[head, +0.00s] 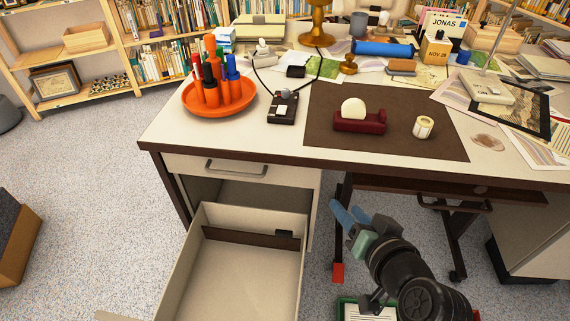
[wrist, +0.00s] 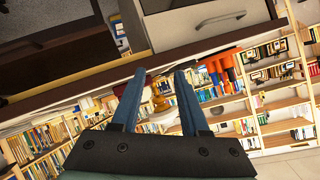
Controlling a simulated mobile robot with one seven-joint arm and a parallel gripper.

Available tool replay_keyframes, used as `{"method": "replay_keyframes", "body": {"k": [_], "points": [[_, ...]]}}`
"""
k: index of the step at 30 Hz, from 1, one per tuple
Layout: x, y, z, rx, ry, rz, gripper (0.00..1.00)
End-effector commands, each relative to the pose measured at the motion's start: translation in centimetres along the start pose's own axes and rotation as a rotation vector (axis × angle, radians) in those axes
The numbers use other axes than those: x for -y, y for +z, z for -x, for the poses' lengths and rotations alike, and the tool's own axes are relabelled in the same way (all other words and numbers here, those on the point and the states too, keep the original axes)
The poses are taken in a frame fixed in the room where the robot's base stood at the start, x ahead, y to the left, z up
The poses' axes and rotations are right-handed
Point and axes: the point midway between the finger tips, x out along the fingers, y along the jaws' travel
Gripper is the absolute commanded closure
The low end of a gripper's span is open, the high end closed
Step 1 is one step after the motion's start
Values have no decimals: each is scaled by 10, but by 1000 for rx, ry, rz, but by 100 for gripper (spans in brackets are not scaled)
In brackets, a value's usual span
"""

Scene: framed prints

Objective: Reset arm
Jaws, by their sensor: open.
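My gripper (head: 350,215) is in front of the desk, right of the open drawer and below the desktop edge in the head view. Its two blue fingers point up and left. In the wrist view my gripper (wrist: 155,85) shows its blue fingers spread apart with nothing held between them. The wrist view is tilted, with the desk edge and bookshelves beyond the fingers. My arm reaches in from the lower right of the head view.
The desk (head: 225,140) holds an orange tray (head: 230,107) of markers, a tape dispenser (head: 360,118) and papers. A green-edged box (head: 345,312) stands low beside my arm. Carpet at left is mostly clear.

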Motion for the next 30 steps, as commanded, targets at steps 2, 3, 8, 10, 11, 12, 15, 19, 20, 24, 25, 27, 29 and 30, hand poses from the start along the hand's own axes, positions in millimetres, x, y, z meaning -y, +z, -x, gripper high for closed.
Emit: {"method": "replay_keyframes", "body": {"k": [2,3,8,10,11,12,15,19,20,24,25,27,29,30], "points": [[36,-57,4,-137,10,100,55],[53,-82,9,-205,13,142,55],[128,-171,48,-488,10,278,55],[163,-204,74,-617,-1,325,55],[177,-216,86,-673,-7,342,55],[197,-231,105,-749,-17,363,55],[244,-262,157,-941,-48,405,55],[298,-286,238,-1197,-100,437,55],[309,-288,258,-1259,-115,441,55],[336,-333,295,-1302,-116,442,55],[340,-340,299,-1301,-116,442,55],[349,-357,308,-1299,-116,442,55],[356,-372,316,-1298,-116,443,55],[361,-382,321,-1297,-116,443,55]]}}
